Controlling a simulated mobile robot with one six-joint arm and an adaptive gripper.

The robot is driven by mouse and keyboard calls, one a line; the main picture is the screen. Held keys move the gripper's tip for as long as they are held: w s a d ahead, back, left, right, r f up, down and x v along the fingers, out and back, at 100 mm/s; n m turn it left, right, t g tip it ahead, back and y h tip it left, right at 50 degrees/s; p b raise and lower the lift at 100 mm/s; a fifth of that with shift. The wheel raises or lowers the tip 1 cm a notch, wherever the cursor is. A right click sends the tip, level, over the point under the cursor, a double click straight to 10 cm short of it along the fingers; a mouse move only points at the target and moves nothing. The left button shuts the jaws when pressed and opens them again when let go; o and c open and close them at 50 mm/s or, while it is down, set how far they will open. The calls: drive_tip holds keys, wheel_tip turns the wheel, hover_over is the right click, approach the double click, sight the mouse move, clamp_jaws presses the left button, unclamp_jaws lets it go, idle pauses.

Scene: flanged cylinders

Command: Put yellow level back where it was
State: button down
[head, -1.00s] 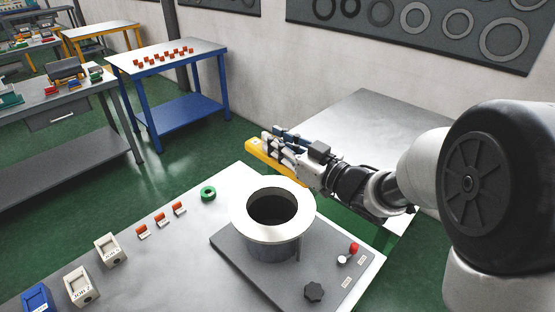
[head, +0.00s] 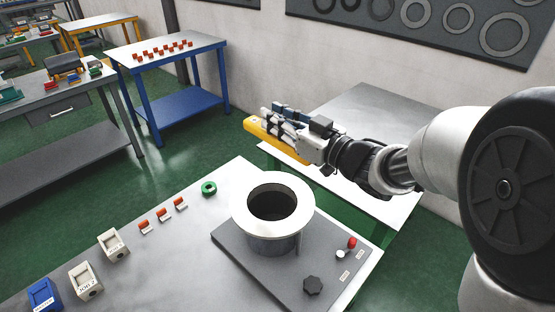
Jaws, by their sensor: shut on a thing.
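My gripper (head: 284,127) is shut on the yellow level (head: 262,134) and holds it in the air, beyond the far edge of the near grey table. The level is a long yellow bar that sticks out to the left of the fingers.
A green ring (head: 209,188), orange pieces (head: 162,214) and labelled bins (head: 84,281) line the near table's left. A bare grey table (head: 375,110) stands behind my arm.

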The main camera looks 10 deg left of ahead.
wheel_tip(320, 180, down, 19)
drive_tip(key=b, duration=0.6)
drive_tip(key=shift+f+b, duration=0.25)
drive_tip(key=shift+b, duration=0.1)
drive_tip(key=c, duration=1.5)
unclamp_jaws()
drive_tip(key=shift+o, duration=0.2)
